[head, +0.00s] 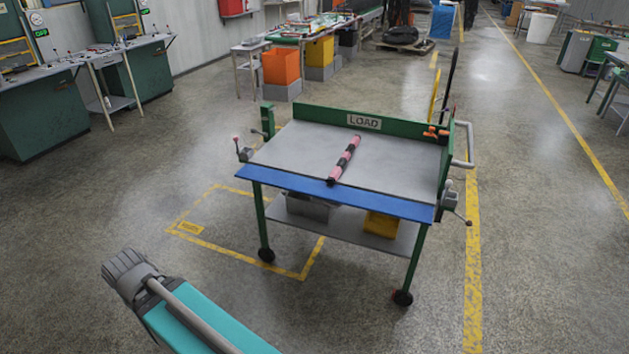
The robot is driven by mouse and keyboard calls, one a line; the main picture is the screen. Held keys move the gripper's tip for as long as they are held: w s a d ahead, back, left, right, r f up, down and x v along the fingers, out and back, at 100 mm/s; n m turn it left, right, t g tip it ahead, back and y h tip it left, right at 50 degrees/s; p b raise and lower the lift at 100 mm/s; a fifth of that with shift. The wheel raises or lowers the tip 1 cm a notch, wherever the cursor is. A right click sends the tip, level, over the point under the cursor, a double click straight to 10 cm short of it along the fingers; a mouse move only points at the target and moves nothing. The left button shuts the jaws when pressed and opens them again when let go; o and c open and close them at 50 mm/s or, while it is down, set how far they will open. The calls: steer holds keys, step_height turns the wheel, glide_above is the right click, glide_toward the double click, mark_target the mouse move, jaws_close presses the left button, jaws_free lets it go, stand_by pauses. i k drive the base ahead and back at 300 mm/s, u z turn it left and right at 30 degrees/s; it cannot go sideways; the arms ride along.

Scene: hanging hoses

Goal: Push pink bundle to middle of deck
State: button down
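The pink bundle (347,155) is a long, thin roll with dark bands and dark ends. It lies on the grey deck (285,152) of a green-framed cart marked LOAD. It runs front to back, slightly slanted, near the middle of the deck's width. Its near end is close to the blue front edge (330,194), and its far end stops short of the back board. Part of my arm shows at the lower left, well apart from the cart. My gripper is not in view, and nothing of mine touches the bundle.
The green back board (310,114) and right side wall rise above the deck. Lever handles (243,150) stick out at the left, and a grey push handle (468,145) at the right. A grey box and a yellow bin (381,224) sit on the lower shelf. The floor around is open.

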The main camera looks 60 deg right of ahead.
mark_target(334, 175)
steer(key=i, duration=1.3)
steer(key=z, duration=2.55)
